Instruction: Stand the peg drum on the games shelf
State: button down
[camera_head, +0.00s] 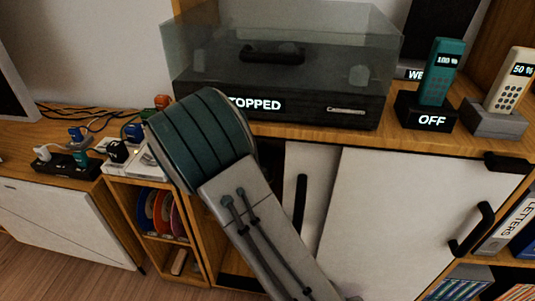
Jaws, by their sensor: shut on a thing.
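My arm fills the middle of the view, with a grey link and a large teal, dark-banded joint. My gripper is not in view, and the arm may hide it. I cannot make out the peg drum. No shelf is marked as the games shelf. An open wooden shelf unit (191,247) stands below the counter, left of my arm. Its upper compartment holds upright coloured discs (162,212), and its lower one holds a small pale item (179,262). I cannot tell whether this is the games shelf.
A turntable with a clear cover (330,106) stands on the counter behind my arm. Two handsets (441,72) (508,80) stand in docks at right. Power strips with plugs and cables (68,160) lie at left. White cabinet doors (400,215) have black handles. A binder marked LETTERS (507,224) stands lower right.

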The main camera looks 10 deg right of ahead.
jog(key=c, duration=1.5)
grip_release()
jog(key=shift+f, duration=0.2)
jog(key=o, duration=0.4)
jog(key=shift+o, duration=0.2)
jog(key=shift+r, duration=0.25)
jog(key=p+v, duration=0.3)
jog(key=v, duration=0.9)
jog(key=shift+p, duration=0.4)
